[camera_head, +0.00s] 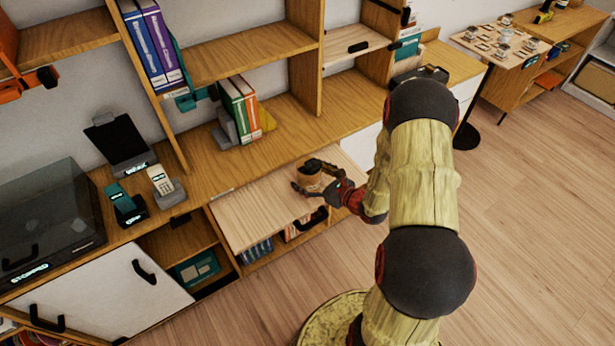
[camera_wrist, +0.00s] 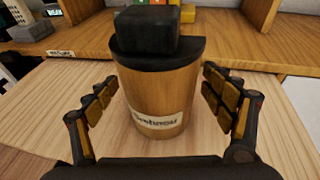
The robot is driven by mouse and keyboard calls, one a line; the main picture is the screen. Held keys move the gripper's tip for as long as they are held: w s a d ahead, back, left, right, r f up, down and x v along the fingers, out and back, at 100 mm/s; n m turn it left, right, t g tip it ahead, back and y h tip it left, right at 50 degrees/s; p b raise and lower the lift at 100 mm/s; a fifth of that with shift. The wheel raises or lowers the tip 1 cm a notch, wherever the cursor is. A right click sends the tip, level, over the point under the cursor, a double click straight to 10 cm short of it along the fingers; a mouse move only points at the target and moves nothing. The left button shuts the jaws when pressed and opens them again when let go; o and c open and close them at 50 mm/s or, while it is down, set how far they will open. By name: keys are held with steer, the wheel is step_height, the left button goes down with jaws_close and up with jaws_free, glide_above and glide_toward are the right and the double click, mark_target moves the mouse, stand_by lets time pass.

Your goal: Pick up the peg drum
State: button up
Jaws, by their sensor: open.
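The peg drum (camera_wrist: 155,92) is a tapered, wood-coloured tub with a black lid, a black block-shaped knob and a pale label. It stands upright on a light wood flap (camera_head: 256,213) and also shows in the head view (camera_head: 309,180). My gripper (camera_wrist: 160,95) is open, with one dark, gold-padded finger on each side of the drum. In the wrist view there is a visible gap between each finger and the drum's wall. In the head view my gripper (camera_head: 313,182) reaches the drum from the right and partly covers it.
Behind the drum is a wooden shelf with upright books (camera_head: 238,108). To the left stand a phone (camera_head: 160,180), a teal device (camera_head: 124,203) and a dark-lidded turntable (camera_head: 45,225). A black handle (camera_head: 312,218) sits at the flap's front edge. Bare flap lies left of the drum.

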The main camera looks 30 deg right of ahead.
steer(key=shift+c, duration=0.2)
steer(key=c, duration=1.6)
